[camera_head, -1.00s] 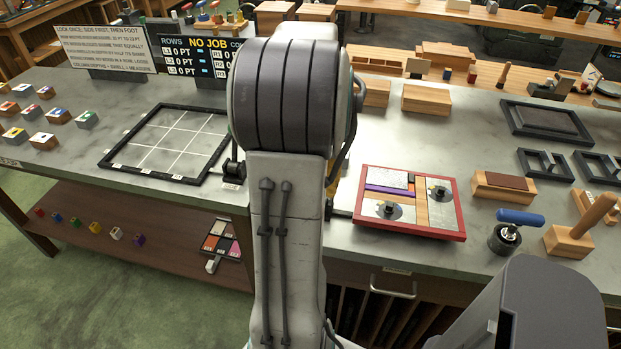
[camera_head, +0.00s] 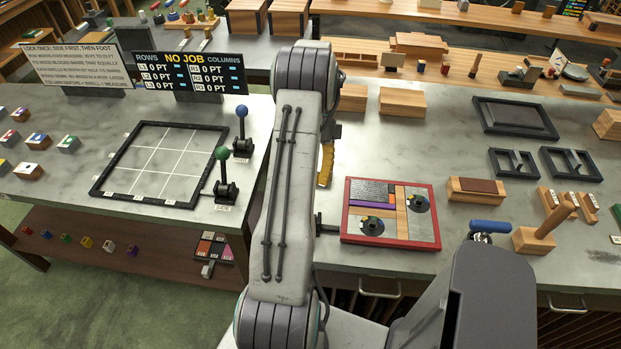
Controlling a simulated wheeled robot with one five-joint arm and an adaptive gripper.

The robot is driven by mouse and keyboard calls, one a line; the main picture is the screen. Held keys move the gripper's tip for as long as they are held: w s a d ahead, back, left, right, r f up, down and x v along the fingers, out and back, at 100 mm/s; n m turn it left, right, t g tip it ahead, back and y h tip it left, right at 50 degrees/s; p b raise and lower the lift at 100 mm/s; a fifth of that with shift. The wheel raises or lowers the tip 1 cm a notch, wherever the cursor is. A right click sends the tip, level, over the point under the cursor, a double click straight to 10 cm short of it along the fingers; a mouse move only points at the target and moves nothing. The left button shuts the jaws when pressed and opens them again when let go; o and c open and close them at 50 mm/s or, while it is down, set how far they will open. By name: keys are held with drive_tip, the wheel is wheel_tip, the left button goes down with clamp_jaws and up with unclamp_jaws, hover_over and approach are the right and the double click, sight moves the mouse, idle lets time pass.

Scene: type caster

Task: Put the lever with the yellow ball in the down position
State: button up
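No lever with a yellow ball can be made out. Two upright black levers stand right of the gridded frame: one with a blue ball (camera_head: 241,111), and a nearer one with a green ball (camera_head: 222,153). My arm crosses the middle of the view and hides part of the bench.
The black gridded frame (camera_head: 160,164) lies left of the levers. The red-framed board (camera_head: 391,241) lies right of my arm. A blue-handled tool (camera_head: 490,227) and a wooden-handled block (camera_head: 545,229) stand further right. A sign board (camera_head: 190,73) stands behind the grid.

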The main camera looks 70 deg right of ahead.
drive_tip(key=shift+w+d+f+y, duration=0.2)
drive_tip(key=shift+d+y, duration=0.1)
drive_tip(key=shift+d, duration=0.25)
drive_tip(key=shift+w+d+f+y, duration=0.15)
drive_tip(key=shift+d+y, duration=0.15)
drive_tip(key=shift+d, duration=0.3)
drive_tip(key=o, duration=1.3)
drive_tip(key=shift+r, duration=0.1)
drive_tip(key=shift+c, duration=0.2)
drive_tip(key=shift+r, duration=0.1)
